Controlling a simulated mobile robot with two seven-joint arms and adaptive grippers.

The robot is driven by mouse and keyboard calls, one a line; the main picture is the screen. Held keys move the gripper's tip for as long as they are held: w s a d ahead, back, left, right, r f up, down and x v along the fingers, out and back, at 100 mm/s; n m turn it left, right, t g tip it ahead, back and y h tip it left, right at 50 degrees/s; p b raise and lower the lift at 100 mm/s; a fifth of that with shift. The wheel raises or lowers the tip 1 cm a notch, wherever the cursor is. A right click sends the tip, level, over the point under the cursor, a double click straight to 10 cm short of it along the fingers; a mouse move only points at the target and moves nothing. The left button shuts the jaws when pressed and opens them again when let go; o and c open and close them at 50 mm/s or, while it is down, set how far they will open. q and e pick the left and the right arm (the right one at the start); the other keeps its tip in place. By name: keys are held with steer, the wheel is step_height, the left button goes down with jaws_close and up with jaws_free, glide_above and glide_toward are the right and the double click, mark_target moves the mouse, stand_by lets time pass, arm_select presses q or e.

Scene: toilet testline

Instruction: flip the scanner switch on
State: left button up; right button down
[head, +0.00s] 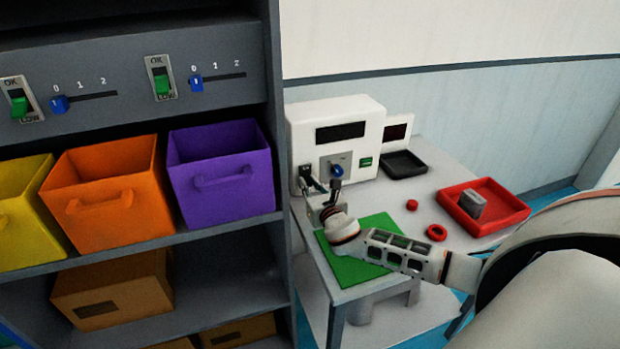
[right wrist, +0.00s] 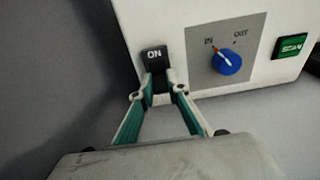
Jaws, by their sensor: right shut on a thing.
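The scanner is a white box (head: 300,115) with a dark display, at the back of a small table. In the right wrist view its black switch (right wrist: 154,54), lettered ON, stands out from the front face. My right gripper (right wrist: 159,84) is shut on the switch, with a fingertip at each side of its lower part. In the head view the right gripper (head: 321,187) is at the lower left of the scanner front, and its fingers partly hide the switch. My left gripper is not in view.
Beside the switch are a blue IN/OUT knob (right wrist: 227,61) and a green SCAN button (right wrist: 290,46). A green mat (head: 350,270) lies under my right arm. A red tray (head: 515,213) holds a grey block. A shelf with coloured bins (head: 225,170) stands close at left.

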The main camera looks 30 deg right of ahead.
mark_target(308, 181)
steer(key=shift+r+g+p, duration=0.5)
steer(key=shift+g+p, duration=0.1)
steer(key=shift+p, duration=0.4)
steer(key=shift+g+y+p, duration=0.3)
steer(key=shift+p, duration=0.05)
steer(key=shift+w+r+g+p, duration=0.15)
steer(key=shift+r+g+p, duration=0.15)
steer(key=shift+g, duration=0.6)
steer(key=shift+w+r+g+y, duration=0.15)
steer(key=shift+g+y, duration=0.25)
steer(key=shift+g, duration=0.2)
steer(key=g, duration=0.2)
steer(key=shift+w+d+r+g, duration=0.15)
steer(key=shift+r+g, duration=0.15)
steer(key=shift+w+r+g+y, duration=0.1)
steer(key=shift+g+y, duration=0.3)
steer(key=shift+g, duration=0.3)
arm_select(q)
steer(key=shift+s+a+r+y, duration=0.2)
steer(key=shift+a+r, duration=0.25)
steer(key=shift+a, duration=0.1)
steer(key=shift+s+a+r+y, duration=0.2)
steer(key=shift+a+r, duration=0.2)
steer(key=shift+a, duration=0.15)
arm_select(e)
steer(key=shift+g, duration=0.4)
steer(key=shift+r, duration=0.1)
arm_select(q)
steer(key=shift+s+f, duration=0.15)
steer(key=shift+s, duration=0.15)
